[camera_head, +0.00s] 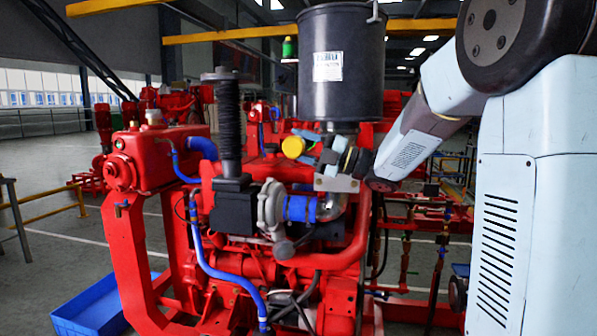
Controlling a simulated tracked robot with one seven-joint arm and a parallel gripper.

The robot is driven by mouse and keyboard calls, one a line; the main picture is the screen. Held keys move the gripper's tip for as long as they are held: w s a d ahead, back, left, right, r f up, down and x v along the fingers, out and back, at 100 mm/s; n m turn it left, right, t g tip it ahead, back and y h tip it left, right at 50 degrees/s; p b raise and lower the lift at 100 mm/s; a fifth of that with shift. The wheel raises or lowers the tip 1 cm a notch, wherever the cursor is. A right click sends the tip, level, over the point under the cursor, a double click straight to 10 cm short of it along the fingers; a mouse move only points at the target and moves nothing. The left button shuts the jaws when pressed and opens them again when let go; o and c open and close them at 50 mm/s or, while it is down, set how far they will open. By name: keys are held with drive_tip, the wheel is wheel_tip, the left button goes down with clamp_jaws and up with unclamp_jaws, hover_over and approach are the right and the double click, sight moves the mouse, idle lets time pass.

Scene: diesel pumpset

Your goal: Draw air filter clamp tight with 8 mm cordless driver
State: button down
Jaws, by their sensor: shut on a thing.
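The air filter (340,62) is a large black canister with a white label, upright above the red diesel engine. A grey pipe neck shows below it, partly hidden by my gripper. I cannot make out the clamp or its screw. My arm reaches in from the right, and my gripper (338,157) is just below the filter, in front of the neck. It is shut on a small blue and grey tool, which I take for the cordless driver (325,163). Its tip is too small to see, and I cannot tell whether it touches the clamp.
A black ribbed pipe (228,125) stands further left. A silver turbo housing (272,208) and blue hoses lie below. A blue tray (95,308) is on the floor at the lower left.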

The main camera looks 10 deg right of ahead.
drive_tip(key=shift+s+r, duration=0.15)
drive_tip(key=shift+r, duration=0.8)
drive_tip(key=shift+w+d+f, duration=0.1)
drive_tip(key=shift+w+d, duration=0.15)
drive_tip(key=shift+w, duration=0.45)
drive_tip(key=shift+w+d+r, duration=0.1)
drive_tip(key=shift+w+d, duration=0.15)
drive_tip(key=shift+w, duration=0.45)
drive_tip(key=shift+w+d+f, duration=0.1)
drive_tip(key=shift+w+d, duration=0.15)
drive_tip(key=shift+w, duration=0.55)
drive_tip(key=shift+d, duration=0.15)
drive_tip(key=shift+w+d, duration=0.25)
drive_tip(key=shift+w, duration=0.25)
idle(2.2)
drive_tip(key=shift+s+a, duration=0.1)
idle(1.2)
